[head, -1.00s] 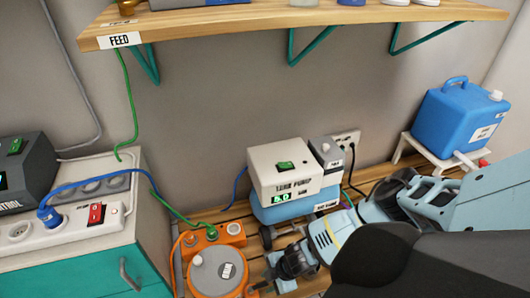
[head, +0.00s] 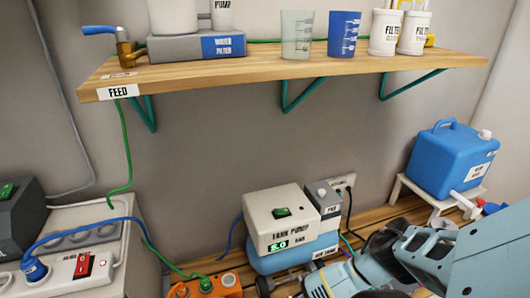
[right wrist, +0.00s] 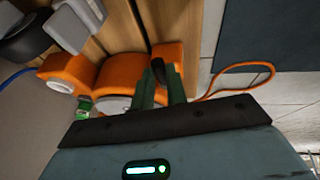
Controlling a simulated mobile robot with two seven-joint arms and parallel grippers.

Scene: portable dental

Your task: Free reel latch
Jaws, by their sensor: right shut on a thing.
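The orange cable reel (right wrist: 122,72) lies below my right gripper in the right wrist view, with part of its pale round face hidden. My right gripper (right wrist: 160,80) is shut on a small black latch (right wrist: 158,68) at the reel's edge, between its dark green fingers. In the head view only the top of the orange reel (head: 206,289) shows, at the bottom edge, with a green plug in it. My right arm comes in from the right there, and its gripper is below the picture. My left gripper is not in view.
The tank pump (head: 278,226) stands on a slatted wooden bench behind the reel. A white power strip (head: 75,277) with a red switch is at left. A wooden shelf (head: 290,66) with cups and bottles overhangs. A blue canister (head: 450,155) is at right. An orange cable (right wrist: 240,72) loops on the floor.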

